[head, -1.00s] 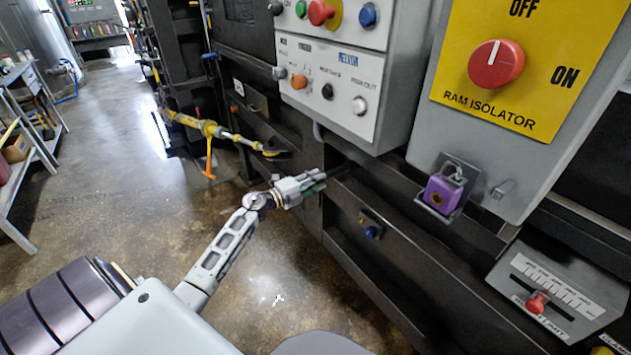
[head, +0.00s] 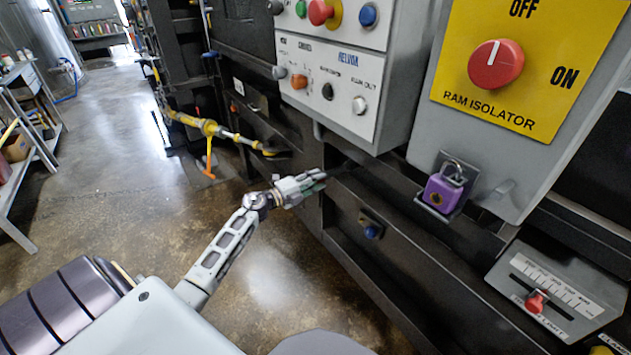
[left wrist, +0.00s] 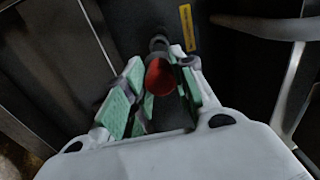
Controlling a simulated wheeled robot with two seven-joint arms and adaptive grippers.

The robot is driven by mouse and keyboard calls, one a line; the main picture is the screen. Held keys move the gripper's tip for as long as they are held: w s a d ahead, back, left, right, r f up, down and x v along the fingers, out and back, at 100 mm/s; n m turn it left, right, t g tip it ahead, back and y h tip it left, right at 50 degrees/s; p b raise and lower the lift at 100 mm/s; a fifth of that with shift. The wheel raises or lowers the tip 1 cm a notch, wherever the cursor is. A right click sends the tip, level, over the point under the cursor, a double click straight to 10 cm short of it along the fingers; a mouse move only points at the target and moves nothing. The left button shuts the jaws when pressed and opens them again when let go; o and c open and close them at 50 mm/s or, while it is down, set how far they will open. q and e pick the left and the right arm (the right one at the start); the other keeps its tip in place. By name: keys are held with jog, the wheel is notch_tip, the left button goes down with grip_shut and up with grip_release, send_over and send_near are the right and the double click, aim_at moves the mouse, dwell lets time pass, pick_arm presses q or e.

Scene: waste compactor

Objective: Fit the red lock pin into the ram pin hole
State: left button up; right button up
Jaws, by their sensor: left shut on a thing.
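My left gripper (head: 318,180) reaches to the dark machine face below the grey control box in the head view. In the left wrist view the left gripper (left wrist: 155,88) has its green-padded fingers on either side of the red lock pin (left wrist: 160,77) and is shut on it. The pin's red end faces the camera. A dark, round part shows just beyond the red end. I cannot tell whether it is the pin's own shaft or the ram pin hole. The pin does not show clearly in the head view. My right gripper is not in view.
A purple padlock (head: 442,192) hangs under the yellow ram isolator panel (head: 470,110). The control box (head: 345,95) overhangs above the gripper. A yellow bar (head: 210,128) juts out to the left. A blue knob (head: 371,231) sits lower right. The floor is clear.

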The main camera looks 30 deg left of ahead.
aim_at(337, 170)
pick_arm(q)
jog(key=shift+x, duration=4.55)
dwell(3.5)
